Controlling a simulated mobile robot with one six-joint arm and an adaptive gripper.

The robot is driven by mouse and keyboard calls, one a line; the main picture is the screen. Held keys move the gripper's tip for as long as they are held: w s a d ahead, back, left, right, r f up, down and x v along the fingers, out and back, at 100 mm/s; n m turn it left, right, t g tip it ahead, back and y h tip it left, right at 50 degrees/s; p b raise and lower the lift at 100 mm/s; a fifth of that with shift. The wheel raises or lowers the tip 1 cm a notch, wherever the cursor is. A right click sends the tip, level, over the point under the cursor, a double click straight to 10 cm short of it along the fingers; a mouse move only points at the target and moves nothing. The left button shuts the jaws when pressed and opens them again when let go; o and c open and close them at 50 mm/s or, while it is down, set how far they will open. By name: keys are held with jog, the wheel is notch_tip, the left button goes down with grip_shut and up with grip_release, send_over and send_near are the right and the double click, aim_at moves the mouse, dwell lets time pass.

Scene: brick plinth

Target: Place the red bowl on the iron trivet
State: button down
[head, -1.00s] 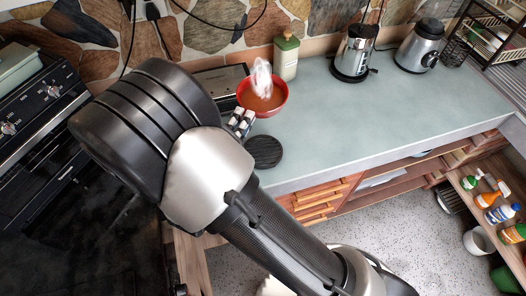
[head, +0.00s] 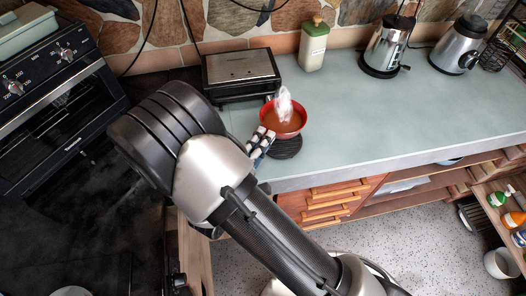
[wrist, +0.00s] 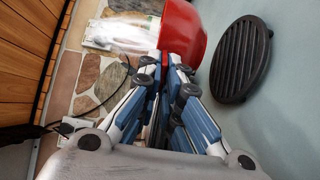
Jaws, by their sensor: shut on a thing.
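The red bowl (head: 297,128) holds brown steaming liquid and looks upright. My gripper (head: 268,137) is shut on the near left side of its wall. In the wrist view, the fingers (wrist: 168,62) meet at the red bowl (wrist: 183,32), which is partly cut off by the top edge. The round black ribbed iron trivet (head: 286,150) lies on the counter. In the head view the bowl overlaps its far part. In the wrist view the trivet (wrist: 241,58) shows whole, to the right of the bowl. The bowl's height above the counter is hard to tell.
A black and steel grill (head: 241,72) stands behind the bowl, with a green canister (head: 313,46) beside it. A kettle (head: 387,48) and another appliance (head: 457,47) stand further right. The counter (head: 360,115) right of the trivet is clear.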

jog(key=shift+f+b, duration=0.65)
jog(key=shift+f, duration=1.9)
jog(key=shift+f, duration=0.1)
jog(key=shift+f, duration=0.15)
jog(key=c, duration=1.8)
grip_release()
